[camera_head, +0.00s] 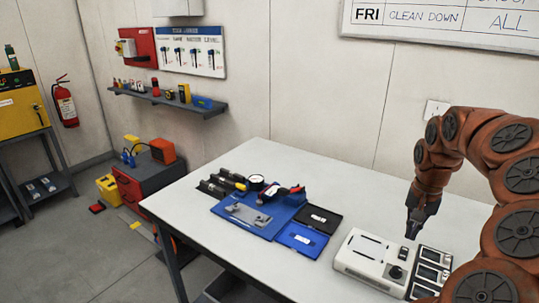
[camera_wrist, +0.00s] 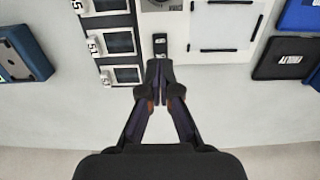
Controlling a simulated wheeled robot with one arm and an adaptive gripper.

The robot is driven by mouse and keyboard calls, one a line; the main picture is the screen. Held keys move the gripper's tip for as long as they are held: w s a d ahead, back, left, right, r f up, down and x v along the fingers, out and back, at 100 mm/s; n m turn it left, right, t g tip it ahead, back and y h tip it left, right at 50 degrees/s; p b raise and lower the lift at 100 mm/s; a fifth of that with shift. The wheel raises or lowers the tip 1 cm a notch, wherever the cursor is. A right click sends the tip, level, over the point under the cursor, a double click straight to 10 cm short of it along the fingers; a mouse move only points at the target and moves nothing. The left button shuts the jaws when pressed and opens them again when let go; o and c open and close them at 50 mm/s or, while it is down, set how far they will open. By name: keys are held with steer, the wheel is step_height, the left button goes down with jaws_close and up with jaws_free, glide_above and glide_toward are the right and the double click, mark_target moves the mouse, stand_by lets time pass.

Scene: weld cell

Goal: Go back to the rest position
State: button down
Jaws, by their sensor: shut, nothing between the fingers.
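My gripper (camera_head: 413,228) is shut and empty. In the head view it points down just above the white device (camera_head: 365,257) on the table. In the wrist view the closed fingertips (camera_wrist: 159,66) lie close to a small dark switch (camera_wrist: 160,46) on the device's panel; I cannot tell whether they touch it. My orange-brown arm reaches in from the right of the head view and hides part of the table.
The white table (camera_head: 290,165) also holds a blue mat (camera_head: 262,222) with tools, a black case (camera_head: 311,218) and a blue case (camera_head: 302,239). A shelf (camera_head: 175,102) with small items is on the wall. A red cabinet (camera_head: 130,186) stands left of the table.

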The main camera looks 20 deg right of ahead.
steer(key=s+a+r+n, duration=0.1)
steer(key=a+r+n, duration=0.15)
steer(key=a, duration=0.85)
steer(key=s+a+r+n, duration=0.15)
steer(key=a+n, duration=0.25)
steer(key=a, duration=0.6)
steer(key=s+a+f+n+g, duration=0.1)
steer(key=s+a+f+n, duration=0.1)
steer(key=s+a, duration=0.4)
steer(key=s+a+f+n, duration=0.1)
steer(key=s+a+f, duration=0.2)
steer(key=s+a, duration=0.3)
steer(key=s, duration=0.5)
steer(key=shift+s+f+n+g, duration=0.2)
steer(key=shift+s+n+g, duration=0.05)
steer(key=shift+n+g, duration=0.15)
